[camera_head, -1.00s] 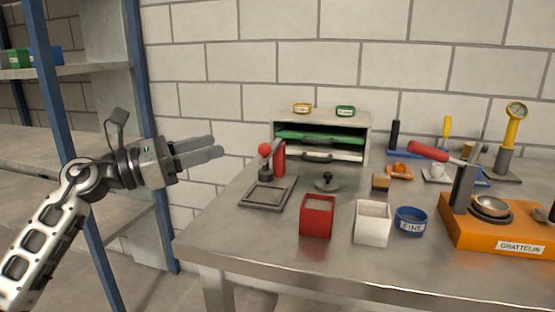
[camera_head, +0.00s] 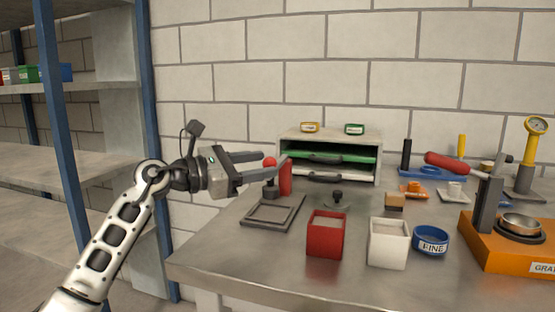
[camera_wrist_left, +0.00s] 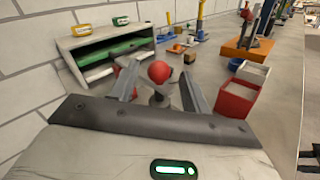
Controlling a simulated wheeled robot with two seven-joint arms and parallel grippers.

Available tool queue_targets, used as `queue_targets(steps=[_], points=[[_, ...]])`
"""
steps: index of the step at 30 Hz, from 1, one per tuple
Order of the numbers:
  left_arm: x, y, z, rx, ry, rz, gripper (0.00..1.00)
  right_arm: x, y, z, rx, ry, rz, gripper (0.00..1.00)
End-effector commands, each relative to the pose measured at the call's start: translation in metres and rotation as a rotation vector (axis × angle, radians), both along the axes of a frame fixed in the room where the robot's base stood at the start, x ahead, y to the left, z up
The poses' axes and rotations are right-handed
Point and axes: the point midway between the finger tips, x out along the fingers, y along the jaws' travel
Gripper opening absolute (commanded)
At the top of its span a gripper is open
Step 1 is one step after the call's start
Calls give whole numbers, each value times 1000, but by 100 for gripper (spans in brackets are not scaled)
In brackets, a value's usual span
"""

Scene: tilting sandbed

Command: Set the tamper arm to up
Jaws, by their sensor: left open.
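The tamper stands by a dark square frame (camera_head: 273,213) on the table's left part. It has a red ball knob (camera_head: 269,162), a dark weight (camera_head: 270,190) below and a red post (camera_head: 286,180) beside it. The knob also shows in the left wrist view (camera_wrist_left: 159,72). My left gripper (camera_head: 275,160) is open, its fingers pointing right at knob height. In the wrist view the knob appears between the two fingers; whether they touch it I cannot tell. The fingers hide part of the arm between knob and post.
A red box (camera_head: 326,240), a white box (camera_head: 388,250) and a blue ring (camera_head: 431,240) stand near the front. A drawer unit (camera_head: 286,150) stands behind. An orange device with a red-handled lever (camera_head: 450,161) is at right. A shelf (camera_head: 70,165) stands left.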

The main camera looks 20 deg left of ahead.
Motion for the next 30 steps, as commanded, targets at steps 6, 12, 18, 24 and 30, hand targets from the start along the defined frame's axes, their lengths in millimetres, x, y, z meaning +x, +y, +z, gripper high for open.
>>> queue_targets(steps=[6,12,18,24,30], points=[[25,-25,1,-4,0,0,47,0,-1,4,-1,-6,-3,36],[33,-34,0,-1,-1,1,47,0,-1,5,-1,-9,-4,36],[33,-34,0,0,-2,1,47,0,-1,6,-2,-12,-4,36],[33,-34,0,-1,-1,1,11,0,-2,6,-2,-12,-4,36],[33,-33,0,-1,2,1,0,0,-2,7,-2,-12,-5,36]])
